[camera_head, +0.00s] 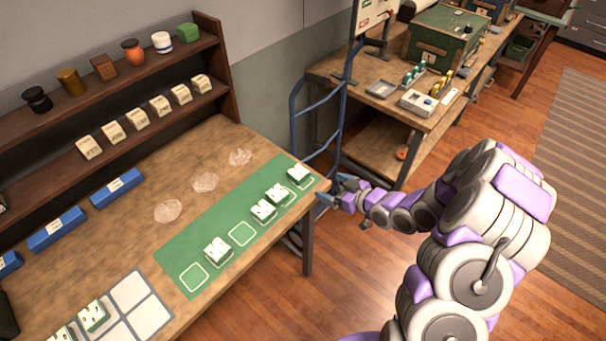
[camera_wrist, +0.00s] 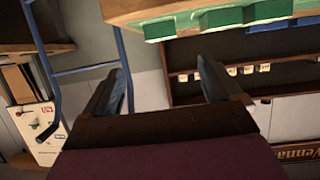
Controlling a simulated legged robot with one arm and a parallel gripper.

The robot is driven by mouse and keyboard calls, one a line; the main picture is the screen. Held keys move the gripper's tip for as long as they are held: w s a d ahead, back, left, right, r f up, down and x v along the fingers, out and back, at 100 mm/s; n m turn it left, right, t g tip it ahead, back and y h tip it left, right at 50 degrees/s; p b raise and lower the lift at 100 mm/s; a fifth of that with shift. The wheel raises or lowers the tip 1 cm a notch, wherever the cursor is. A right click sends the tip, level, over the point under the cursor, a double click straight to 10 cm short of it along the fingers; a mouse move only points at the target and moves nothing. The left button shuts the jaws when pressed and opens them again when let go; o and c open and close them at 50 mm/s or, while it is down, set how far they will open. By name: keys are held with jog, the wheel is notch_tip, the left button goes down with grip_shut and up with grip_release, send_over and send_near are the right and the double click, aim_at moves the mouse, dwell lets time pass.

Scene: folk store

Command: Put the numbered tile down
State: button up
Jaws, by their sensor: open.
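A green mat (camera_head: 176,258) with white outlined squares lies on the wooden table. Several white-topped, green-based numbered tiles stand on it: one at the far right end (camera_head: 300,174), two side by side near the middle (camera_head: 278,193) (camera_head: 263,210), and one nearer the front (camera_head: 218,250). Two outlined squares, (camera_head: 242,234) and (camera_head: 194,277), are empty. The numbers are too small to read. My gripper (camera_head: 332,192) is just off the table's right edge, beside the far right tile. In the wrist view my gripper (camera_wrist: 163,78) is open with nothing between its fingers.
A pale grid board (camera_head: 128,291) with tiles stands at the front left. Blue blocks (camera_head: 117,188) and a shelf (camera_head: 105,66) with labelled blocks and pots line the back. A blue metal frame (camera_head: 296,120) stands close behind my gripper.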

jog(key=b, duration=0.2)
send_near(300, 173)
jog(key=x, duration=0.5)
jog(key=shift+d+f, duration=0.15)
jog(key=shift+f, duration=0.2)
jog(key=shift+r+b+x, duration=0.15)
jog(key=shift+b+x, duration=0.35)
jog(key=shift+x, duration=1.05)
jog(key=shift+r+b+x, duration=0.1)
jog(key=shift+b+x, duration=0.35)
jog(key=shift+x, duration=1.1)
jog(key=shift+c, duration=0.3)
jog(key=c, duration=1.2)
jog(key=shift+w+r, duration=0.1)
